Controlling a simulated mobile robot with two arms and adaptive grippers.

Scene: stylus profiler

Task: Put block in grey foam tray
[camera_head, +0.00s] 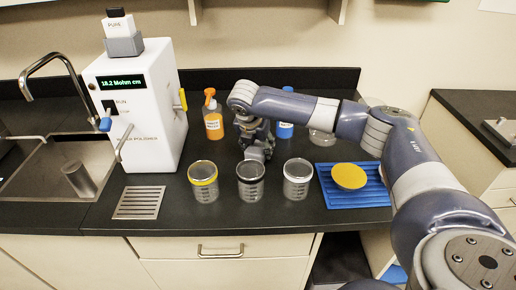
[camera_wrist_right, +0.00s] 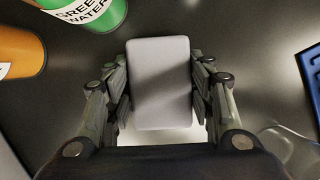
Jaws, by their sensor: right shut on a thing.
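A grey block with rounded edges (camera_wrist_right: 160,82) sits between the fingers of my right gripper (camera_wrist_right: 160,98) in the right wrist view. The gripper is shut on its two sides. In the head view my right gripper (camera_head: 256,140) is over the dark counter, behind the clear jars, with the grey block (camera_head: 256,154) low at its tip. I cannot tell whether the block touches the counter. I cannot make out a grey foam tray in either view. My left gripper is not in view.
Three clear jars (camera_head: 203,182) stand in front of the gripper. A white purifier (camera_head: 150,100), sink and metal grille (camera_head: 140,203) are left.

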